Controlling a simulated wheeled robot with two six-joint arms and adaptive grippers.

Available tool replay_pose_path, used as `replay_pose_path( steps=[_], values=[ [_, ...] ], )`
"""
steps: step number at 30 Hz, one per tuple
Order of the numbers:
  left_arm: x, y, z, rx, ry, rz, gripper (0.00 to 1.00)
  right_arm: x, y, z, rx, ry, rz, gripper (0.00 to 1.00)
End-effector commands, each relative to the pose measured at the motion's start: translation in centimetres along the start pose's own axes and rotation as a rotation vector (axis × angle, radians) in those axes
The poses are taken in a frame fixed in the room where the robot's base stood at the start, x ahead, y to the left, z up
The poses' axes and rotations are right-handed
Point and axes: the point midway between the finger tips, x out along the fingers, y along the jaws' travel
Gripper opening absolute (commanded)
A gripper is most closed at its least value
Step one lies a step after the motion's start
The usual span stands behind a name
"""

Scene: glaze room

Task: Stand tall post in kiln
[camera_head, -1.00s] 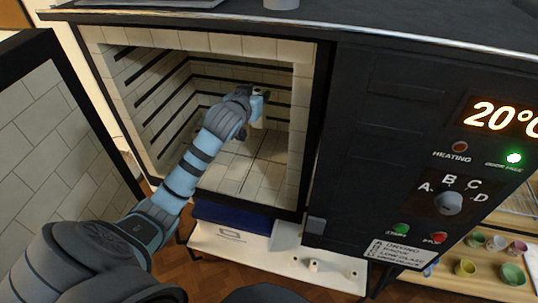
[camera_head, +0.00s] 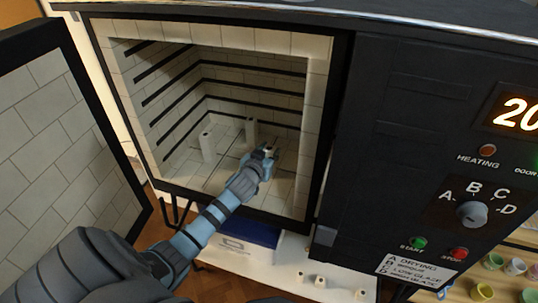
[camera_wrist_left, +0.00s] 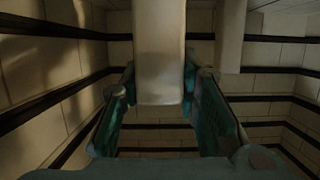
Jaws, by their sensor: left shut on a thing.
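My left gripper (camera_head: 266,157) is inside the open kiln (camera_head: 318,130), low over the floor tiles toward the right of the chamber. It is shut on a pale tall post (camera_wrist_left: 160,52), which shows between the fingers in the left wrist view. In the head view only the post's top (camera_head: 269,149) shows; my gripper hides the rest. I cannot tell whether its foot touches the floor. Two other pale posts stand upright in the kiln, one at the left (camera_head: 208,146) and one farther back (camera_head: 251,131). A post also shows right of the held one in the wrist view (camera_wrist_left: 230,35). My right gripper is out of view.
The kiln door (camera_head: 60,130) stands open at the left. The control panel (camera_head: 440,170) is at the right. A white shelf (camera_head: 275,268) below carries a blue item (camera_head: 245,228) and several short pale posts (camera_head: 320,281). Small coloured pots (camera_head: 482,292) stand at lower right.

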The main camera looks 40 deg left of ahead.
Motion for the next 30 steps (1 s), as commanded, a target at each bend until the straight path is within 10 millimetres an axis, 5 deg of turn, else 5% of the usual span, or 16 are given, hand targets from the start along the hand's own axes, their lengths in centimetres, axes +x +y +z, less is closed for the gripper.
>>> replay_pose_path(
  steps=[8, 9, 12, 23, 30],
  values=[
    [0.1, 0.0, 0.1, 0.000, 0.000, 0.000, 0.00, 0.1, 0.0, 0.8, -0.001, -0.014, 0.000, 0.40],
    [0.1, 0.0, 0.1, 0.000, -0.001, 0.000, 0.36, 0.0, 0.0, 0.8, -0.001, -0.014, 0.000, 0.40],
    [0.0, 0.0, 0.1, 0.000, -0.001, 0.000, 0.49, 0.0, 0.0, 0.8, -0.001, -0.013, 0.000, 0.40],
    [-0.3, 0.0, -0.3, 0.001, -0.001, 0.000, 0.49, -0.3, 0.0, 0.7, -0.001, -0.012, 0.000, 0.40],
    [-5.2, 0.0, -0.3, 0.004, -0.002, 0.001, 0.49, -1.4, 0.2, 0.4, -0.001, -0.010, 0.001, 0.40]
  ],
)
